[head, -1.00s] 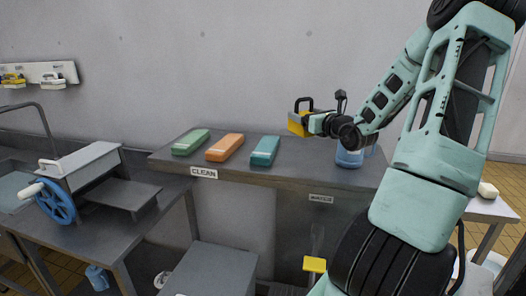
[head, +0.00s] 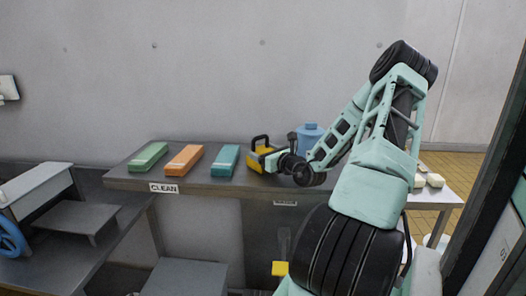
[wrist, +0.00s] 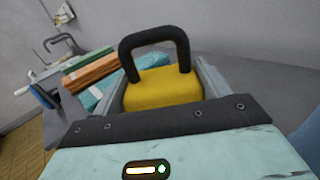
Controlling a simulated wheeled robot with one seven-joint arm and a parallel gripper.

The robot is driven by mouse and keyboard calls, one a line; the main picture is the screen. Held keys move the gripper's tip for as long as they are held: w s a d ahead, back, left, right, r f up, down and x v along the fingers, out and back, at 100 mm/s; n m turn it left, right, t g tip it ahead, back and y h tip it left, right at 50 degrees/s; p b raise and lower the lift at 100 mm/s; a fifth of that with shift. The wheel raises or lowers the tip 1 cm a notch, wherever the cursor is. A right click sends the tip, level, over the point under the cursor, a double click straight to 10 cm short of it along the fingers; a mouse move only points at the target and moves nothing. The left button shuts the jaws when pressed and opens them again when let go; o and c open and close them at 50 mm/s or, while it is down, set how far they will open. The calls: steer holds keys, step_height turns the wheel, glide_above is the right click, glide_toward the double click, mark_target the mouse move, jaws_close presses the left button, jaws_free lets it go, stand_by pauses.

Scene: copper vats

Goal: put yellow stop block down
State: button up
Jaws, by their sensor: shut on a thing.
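The yellow stop block (head: 257,161) with its black loop handle is held in my gripper (head: 272,160), to the right of the teal block on the grey counter. It looks at or just above the counter top; I cannot tell whether it touches. In the wrist view the yellow block (wrist: 163,90) sits between the two grey fingers of my gripper (wrist: 163,85), its handle standing up. Its underside is hidden.
Green (head: 148,157), orange (head: 184,160) and teal (head: 224,160) blocks lie in a row on the counter (head: 130,182), behind a CLEAN label (head: 163,188). A blue jug (head: 309,138) stands right of my gripper. Another yellow item (head: 280,268) is low below the counter.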

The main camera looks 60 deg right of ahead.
steer(key=shift+f, duration=0.15)
steer(key=shift+f, duration=0.1)
steer(key=o, duration=1.3)
